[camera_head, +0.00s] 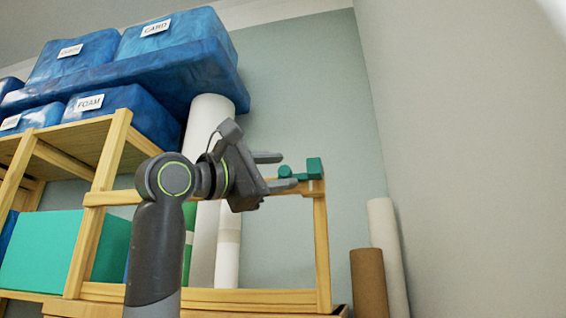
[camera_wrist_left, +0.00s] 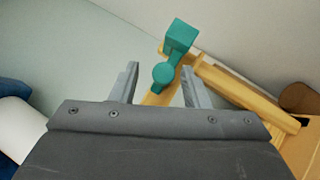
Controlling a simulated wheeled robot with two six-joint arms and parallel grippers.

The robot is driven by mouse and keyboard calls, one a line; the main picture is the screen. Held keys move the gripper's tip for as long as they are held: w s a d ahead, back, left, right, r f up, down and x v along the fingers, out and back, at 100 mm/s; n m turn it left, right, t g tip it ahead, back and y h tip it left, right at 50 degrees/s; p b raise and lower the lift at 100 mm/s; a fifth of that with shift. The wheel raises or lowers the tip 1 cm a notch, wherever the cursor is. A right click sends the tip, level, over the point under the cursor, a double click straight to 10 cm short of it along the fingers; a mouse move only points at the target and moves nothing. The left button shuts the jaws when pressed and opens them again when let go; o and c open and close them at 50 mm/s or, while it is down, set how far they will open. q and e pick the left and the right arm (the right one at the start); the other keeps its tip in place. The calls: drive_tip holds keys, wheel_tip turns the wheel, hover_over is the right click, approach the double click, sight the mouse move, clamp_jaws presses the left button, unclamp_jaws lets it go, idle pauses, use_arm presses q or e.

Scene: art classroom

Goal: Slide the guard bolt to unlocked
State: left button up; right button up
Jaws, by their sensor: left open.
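The guard bolt is a teal piece with a round knob (camera_head: 285,171) and a block (camera_head: 314,168), on top of the wooden frame's corner post. In the left wrist view the knob (camera_wrist_left: 163,75) lies between and just beyond my fingertips, and the block (camera_wrist_left: 180,38) is farther off. My left gripper (camera_head: 275,171) is open, with its two fingers pointing right toward the knob. It also shows in the left wrist view (camera_wrist_left: 160,82), and nothing is held. Whether the fingers touch the knob is hard to tell. My right gripper is not in view.
A wooden rack (camera_head: 108,160) with blue bins (camera_head: 170,35) stands at the left. A white roll (camera_head: 210,120) stands behind my left arm. A brown roll (camera_head: 368,283) and a pale roll (camera_head: 386,250) stand at the right by the wall.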

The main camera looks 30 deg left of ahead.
use_arm(q)
drive_tip(key=shift+w+d+r, duration=0.2)
drive_tip(key=shift+d+r, duration=0.05)
drive_tip(key=shift+d, duration=0.4)
drive_tip(key=shift+c, duration=0.9)
drive_tip(key=shift+s+r, duration=0.1)
drive_tip(key=c, duration=0.5)
drive_tip(key=shift+c, duration=1.1)
drive_tip(key=shift+s+r, duration=0.1)
clamp_jaws()
drive_tip(key=shift+w+a, duration=0.1)
drive_tip(key=shift+w, duration=0.1)
drive_tip(key=shift+w+a+f, duration=0.1)
drive_tip(key=shift+w+f, duration=0.1)
drive_tip(key=shift+w, duration=0.2)
drive_tip(key=shift+w+f, duration=0.15)
drive_tip(key=shift+w, duration=0.1)
drive_tip(key=shift+s, duration=0.2)
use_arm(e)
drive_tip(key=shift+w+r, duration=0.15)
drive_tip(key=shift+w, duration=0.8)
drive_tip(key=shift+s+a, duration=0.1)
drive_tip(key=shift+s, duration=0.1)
